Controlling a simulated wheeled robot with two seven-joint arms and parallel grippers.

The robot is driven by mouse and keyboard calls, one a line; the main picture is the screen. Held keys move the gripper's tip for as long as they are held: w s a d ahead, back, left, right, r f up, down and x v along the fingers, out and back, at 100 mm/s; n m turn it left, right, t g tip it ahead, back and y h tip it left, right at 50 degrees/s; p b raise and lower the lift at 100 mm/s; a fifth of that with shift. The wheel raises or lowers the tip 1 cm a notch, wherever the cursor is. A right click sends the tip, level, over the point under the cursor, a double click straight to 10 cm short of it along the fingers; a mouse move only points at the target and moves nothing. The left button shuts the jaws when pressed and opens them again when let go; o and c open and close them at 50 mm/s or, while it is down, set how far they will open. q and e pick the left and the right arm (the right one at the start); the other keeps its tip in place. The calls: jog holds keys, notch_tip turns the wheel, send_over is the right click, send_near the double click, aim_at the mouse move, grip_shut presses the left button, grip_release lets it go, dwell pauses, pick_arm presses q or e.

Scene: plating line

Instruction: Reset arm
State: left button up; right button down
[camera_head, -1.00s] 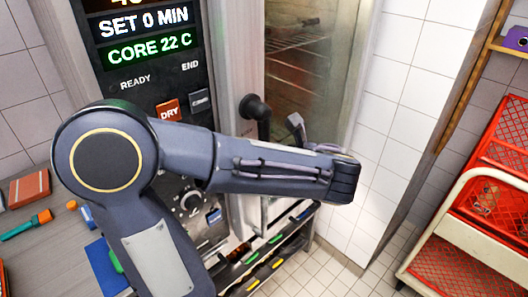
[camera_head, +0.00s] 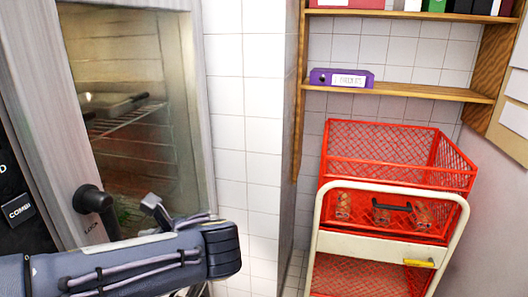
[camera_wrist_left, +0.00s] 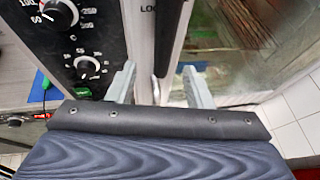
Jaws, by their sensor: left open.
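My left arm (camera_head: 150,262) comes in from the lower left in the head view, in front of the oven. A small grey part of my left gripper shows behind the forearm there, by the oven's black door handle (camera_head: 92,198). In the left wrist view my left gripper (camera_wrist_left: 160,88) has its two grey fingers well apart. They point towards the oven front, and nothing is seen held. The wrist housing hides what lies below the fingers. My right gripper is in neither view.
The oven door's glass (camera_head: 130,110) shows wire racks inside. Oven knobs (camera_wrist_left: 88,66) are left of my fingers. A cream trolley (camera_head: 385,192) with red mesh crates (camera_head: 375,165) stands at the right. Above it, a wooden shelf (camera_head: 420,92) holds a purple binder (camera_head: 341,78).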

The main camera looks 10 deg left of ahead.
pick_arm(q)
jog(key=s+d+f+n+g+h+b, duration=0.1)
jog(key=s+f+n+g+h+b, duration=0.1)
jog(key=s+f+n+h, duration=1)
jog(key=d+f+n+t+h+b, duration=0.1)
jog(key=d+f+n+t+h, duration=0.2)
jog(key=d+n, duration=0.6)
jog(key=shift+s+d+f+n+t+h, duration=0.15)
jog(key=shift+s+f+n+t+h, duration=0.25)
jog(key=shift+n+t+h, duration=0.45)
jog(key=shift+g, duration=0.25)
jog(key=shift+c, duration=0.5)
